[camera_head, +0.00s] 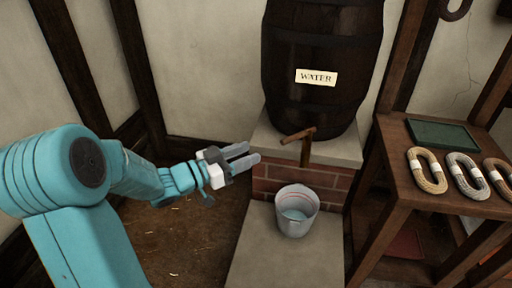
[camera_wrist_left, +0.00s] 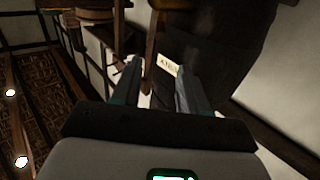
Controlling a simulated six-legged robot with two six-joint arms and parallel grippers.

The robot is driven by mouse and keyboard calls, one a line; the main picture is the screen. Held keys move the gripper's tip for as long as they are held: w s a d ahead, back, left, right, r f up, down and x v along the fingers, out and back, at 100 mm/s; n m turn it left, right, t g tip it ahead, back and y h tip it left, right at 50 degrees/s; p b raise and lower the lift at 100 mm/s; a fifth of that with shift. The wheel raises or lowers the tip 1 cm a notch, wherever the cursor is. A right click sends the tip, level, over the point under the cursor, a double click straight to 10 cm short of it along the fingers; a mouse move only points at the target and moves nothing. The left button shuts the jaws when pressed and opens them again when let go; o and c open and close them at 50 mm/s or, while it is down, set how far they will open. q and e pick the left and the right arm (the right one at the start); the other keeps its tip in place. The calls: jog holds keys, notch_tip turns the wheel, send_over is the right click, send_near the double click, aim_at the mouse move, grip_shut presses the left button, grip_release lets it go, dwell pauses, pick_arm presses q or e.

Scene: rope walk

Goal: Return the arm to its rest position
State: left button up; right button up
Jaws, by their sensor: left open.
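My left arm (camera_head: 135,178) reaches in from the left of the head view, bent, with its gripper (camera_head: 246,157) pointing right. The gripper is open and empty, its two fingers apart. In the head view it appears just left of the wooden tap (camera_head: 300,140) and above the bucket; I cannot tell the exact gap. In the left wrist view the open fingers (camera_wrist_left: 155,85) show nothing between them but the background barrel label. My right gripper is not in view.
A dark barrel (camera_head: 322,62) labelled WATER stands on a brick-and-stone plinth (camera_head: 275,143). A grey bucket (camera_head: 297,211) with water inside stands on the stone slab (camera_head: 262,250) below the tap. A wooden shelf (camera_head: 408,178) at right holds rope coils and a green tray (camera_head: 441,134).

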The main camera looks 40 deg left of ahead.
pick_arm(q)
jog(key=w+d+f+n+g+h, duration=0.1)
jog(key=w+d+f+h, duration=0.15)
jog(key=d+f, duration=0.4)
jog(key=w+d+f+g+h, duration=0.2)
jog(key=w+d+f, duration=0.2)
jog(key=d, duration=0.6)
jog(key=s+d+f+n+g+y, duration=0.1)
jog(key=s+d+f+n+g, duration=0.15)
jog(key=d+f, duration=0.75)
jog(key=s+d+f+g+y, duration=0.25)
jog(key=s+f+g, duration=0.55)
jog(key=f, duration=0.5)
jog(key=s+f+n+g+y, duration=0.1)
jog(key=s+f+n+g, duration=0.3)
jog(key=s, duration=0.7)
notch_tip(320, 180, up, 26)
jog(key=m+p, duration=0.2)
jog(key=p, duration=2.4)
jog(key=shift+a, duration=0.25)
